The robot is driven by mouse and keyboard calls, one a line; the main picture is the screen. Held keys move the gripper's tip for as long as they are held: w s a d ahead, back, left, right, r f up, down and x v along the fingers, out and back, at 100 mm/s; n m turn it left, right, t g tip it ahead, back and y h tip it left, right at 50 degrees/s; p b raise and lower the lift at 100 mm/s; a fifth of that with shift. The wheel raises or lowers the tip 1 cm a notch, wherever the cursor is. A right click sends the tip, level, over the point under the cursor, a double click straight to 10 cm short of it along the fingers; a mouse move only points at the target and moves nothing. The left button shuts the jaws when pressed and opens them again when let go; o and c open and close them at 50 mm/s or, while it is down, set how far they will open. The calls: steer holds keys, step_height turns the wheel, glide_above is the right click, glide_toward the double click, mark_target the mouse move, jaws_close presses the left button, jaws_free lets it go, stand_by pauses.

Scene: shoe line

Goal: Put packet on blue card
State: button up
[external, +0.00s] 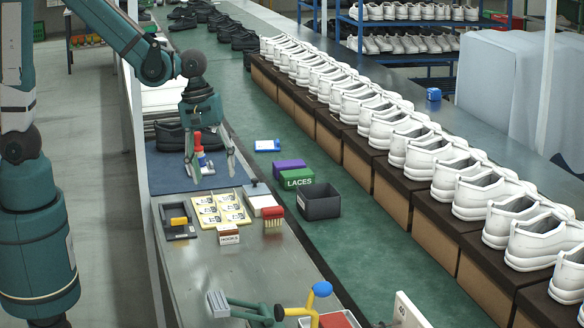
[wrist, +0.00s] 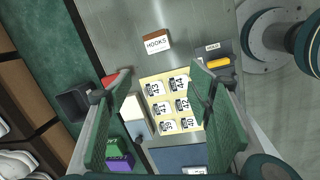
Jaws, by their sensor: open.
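My gripper (external: 213,175) is open and empty above the near end of the blue mat (external: 165,175), its fingers pointing down. In the wrist view its two green fingers stand apart (wrist: 160,85), with the yellow size-label sheets below between them. A small white piece with print (wrist: 195,172), possibly the packet, lies on the blue mat at the bottom edge of the wrist view, partly cut off. In the external view a small white patch (external: 208,167) shows between the fingers. A blue-and-white card (external: 267,145) lies flat on the green belt, right of my gripper.
A purple box (external: 289,167), a green LACES box (external: 297,179) and a dark open bin (external: 319,202) stand on the belt. A red-capped bottle (external: 198,150) and dark shoes (external: 170,136) are by the mat. A HOOKS box (external: 228,234) stands nearer. White shoes line the right.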

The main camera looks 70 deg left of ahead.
mark_target(227, 228)
steer(key=d+f+n, duration=0.1)
steer(key=f, duration=0.2)
steer(key=w+d+f+n+g, duration=0.1)
steer(key=d+f, duration=0.1)
steer(key=w+d+f+n, duration=0.1)
steer(key=f, duration=0.2)
steer(key=shift+d+f+n+g, duration=0.15)
steer(key=shift+f+n+g, duration=0.15)
steer(key=shift+n, duration=0.1)
steer(key=shift+d+f+b, duration=0.15)
steer(key=shift+f+b, duration=0.35)
steer(key=shift+f, duration=0.8)
steer(key=shift+w+d+f+b, duration=0.1)
steer(key=shift+f+b, duration=0.2)
steer(key=shift+f, duration=0.55)
steer(key=shift+s+d+f+b, duration=0.15)
steer(key=shift+f+b, duration=0.1)
steer(key=shift+f, duration=0.6)
steer(key=shift+w+d+f+b, duration=0.15)
steer(key=shift+f+b, duration=0.15)
steer(key=shift+f, duration=0.55)
steer(key=c, duration=1.1)
steer(key=shift+a+r, duration=0.1)
steer(key=shift+r, duration=0.1)
